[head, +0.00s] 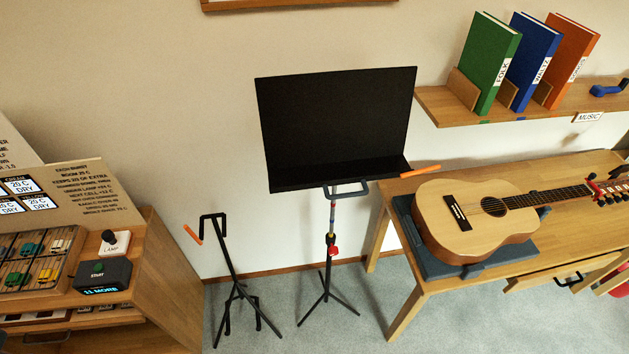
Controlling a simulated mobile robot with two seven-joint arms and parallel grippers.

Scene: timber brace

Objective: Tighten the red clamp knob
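The music stand (335,130) has a wide black desk tilted back, a pole with coloured bands, and tripod legs spread on the carpet. The knob is small here, so I cannot tell how tight it is. Neither of my grippers shows in the head view.
An orange bar (420,171) juts from the desk's lower right. A guitar (480,215) lies on the wooden table (405,318) at right. A wooden cabinet (165,290) stands at left.

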